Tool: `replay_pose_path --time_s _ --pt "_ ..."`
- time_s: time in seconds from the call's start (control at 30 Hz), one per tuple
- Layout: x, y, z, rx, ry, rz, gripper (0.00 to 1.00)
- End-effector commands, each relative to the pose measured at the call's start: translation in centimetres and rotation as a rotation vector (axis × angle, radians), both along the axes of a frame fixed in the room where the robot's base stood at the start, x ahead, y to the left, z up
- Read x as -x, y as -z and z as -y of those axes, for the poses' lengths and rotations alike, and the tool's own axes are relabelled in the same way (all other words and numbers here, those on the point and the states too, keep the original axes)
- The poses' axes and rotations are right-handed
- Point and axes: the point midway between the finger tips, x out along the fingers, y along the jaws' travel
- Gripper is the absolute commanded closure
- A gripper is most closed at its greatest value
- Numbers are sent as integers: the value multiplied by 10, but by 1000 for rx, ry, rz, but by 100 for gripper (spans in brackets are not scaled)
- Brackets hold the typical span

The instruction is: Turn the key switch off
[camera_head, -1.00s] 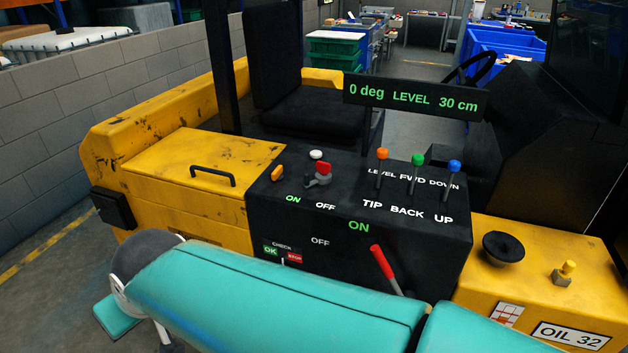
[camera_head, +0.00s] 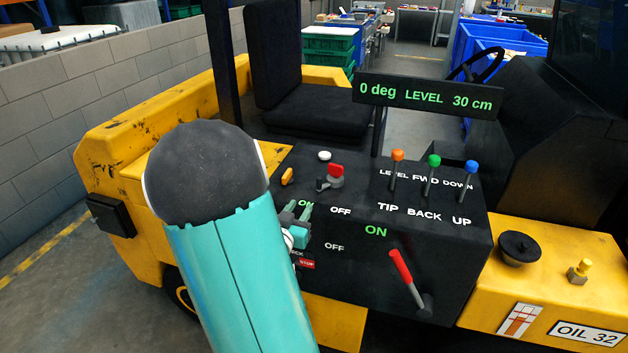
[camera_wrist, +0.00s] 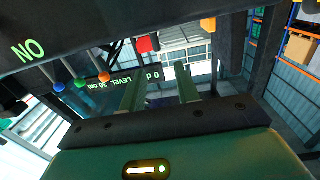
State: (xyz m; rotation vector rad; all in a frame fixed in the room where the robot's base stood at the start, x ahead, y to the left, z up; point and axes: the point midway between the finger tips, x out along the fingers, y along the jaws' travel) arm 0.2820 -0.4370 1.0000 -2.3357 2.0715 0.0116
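The red-topped switch (camera_head: 335,172) with a grey base sits on top of the black console, above white OFF lettering (camera_head: 340,210). I take it to be the key switch; its grey arm points down-left, towards the green ON label, which my gripper partly covers. The switch's red part also shows in the wrist view (camera_wrist: 147,43), ahead of the fingers. My gripper (camera_head: 298,213) is in front of the console, below and left of the switch and apart from it. Its two fingers (camera_wrist: 160,88) are spread in the wrist view, with nothing between them.
An orange button (camera_head: 287,176) and a white knob (camera_head: 324,156) are close to the switch. A red lever (camera_head: 401,268) juts from the console front. Orange, green and blue levers (camera_head: 434,161) stand right. A display bar (camera_head: 428,95) reads 0 deg, LEVEL, 30 cm.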

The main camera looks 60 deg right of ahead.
Motion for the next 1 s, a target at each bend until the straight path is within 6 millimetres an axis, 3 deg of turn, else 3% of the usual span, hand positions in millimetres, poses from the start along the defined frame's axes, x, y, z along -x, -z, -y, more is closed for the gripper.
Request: replay_pose_path --time_s 0.27,0.7,1.0 --pt "4 -1 29 23 22 -6 68" --pt "-9 -1 113 21 18 -6 68" --pt "-12 -1 140 19 17 -5 68"
